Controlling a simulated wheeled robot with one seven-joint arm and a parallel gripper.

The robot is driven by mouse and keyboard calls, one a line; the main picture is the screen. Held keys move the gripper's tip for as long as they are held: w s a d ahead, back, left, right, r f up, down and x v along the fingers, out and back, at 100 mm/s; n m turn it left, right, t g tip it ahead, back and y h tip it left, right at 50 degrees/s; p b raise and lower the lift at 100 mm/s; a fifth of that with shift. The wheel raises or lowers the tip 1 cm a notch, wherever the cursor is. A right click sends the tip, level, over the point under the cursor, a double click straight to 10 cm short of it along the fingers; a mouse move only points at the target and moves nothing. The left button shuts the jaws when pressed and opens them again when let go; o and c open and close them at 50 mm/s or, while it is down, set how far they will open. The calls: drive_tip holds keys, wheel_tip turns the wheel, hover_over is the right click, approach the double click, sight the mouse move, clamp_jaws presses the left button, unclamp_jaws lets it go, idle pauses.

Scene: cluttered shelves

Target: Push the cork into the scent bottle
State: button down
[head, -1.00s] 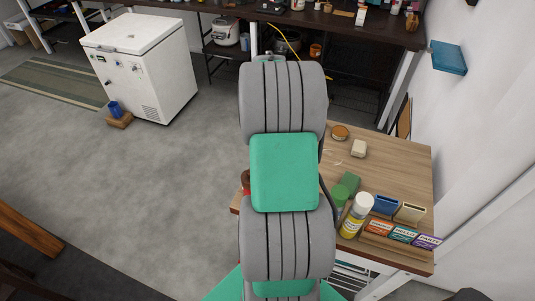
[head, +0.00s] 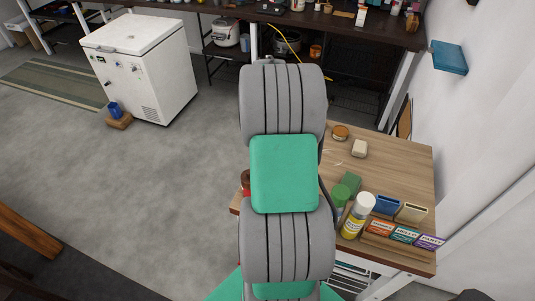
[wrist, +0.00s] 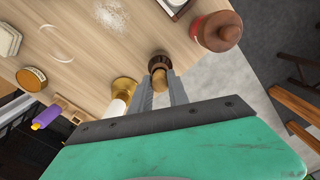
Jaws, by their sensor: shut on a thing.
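In the wrist view my gripper (wrist: 160,85) points down at the wooden table, its two fingers closed on a small light-brown cork (wrist: 158,79). Just beyond the fingertips is a dark amber-brown round thing (wrist: 160,61), which looks like the scent bottle, seen from above. The cork is in line with it and overlaps it in the picture; I cannot tell how deep the cork sits or whether the two touch. In the head view my arm hides the gripper, the cork and the bottle.
A gold-topped item (wrist: 123,89) stands close left of my fingers. A red jar with a brown lid (wrist: 217,32) stands near the table edge at right. A round tin (wrist: 31,79) lies farther left. A spray can (head: 358,216) and boxes (head: 404,234) stand along the table's front right.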

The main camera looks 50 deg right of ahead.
drive_tip(key=shift+f+b, duration=0.3)
drive_tip(key=shift+f, duration=0.3)
idle(0.5)
drive_tip(key=c, duration=1.2)
unclamp_jaws()
wheel_tip(320, 180, up, 8)
drive_tip(key=shift+f+b, duration=0.1)
drive_tip(key=shift+b, duration=0.7)
drive_tip(key=a+r+n+t, duration=0.1)
drive_tip(key=a+r, duration=0.2)
drive_tip(key=a, duration=0.8)
drive_tip(key=a+r+t, duration=0.1)
drive_tip(key=a+r, duration=0.1)
drive_tip(key=a, duration=0.9)
drive_tip(key=s+a, duration=0.1)
drive_tip(key=a, duration=0.2)
drive_tip(key=s+a+t, duration=0.1)
drive_tip(key=s+a, duration=0.1)
drive_tip(key=a, duration=0.1)
drive_tip(key=s+a+f+n+t, duration=0.1)
drive_tip(key=a, duration=0.3)
drive_tip(key=shift+s, duration=0.15)
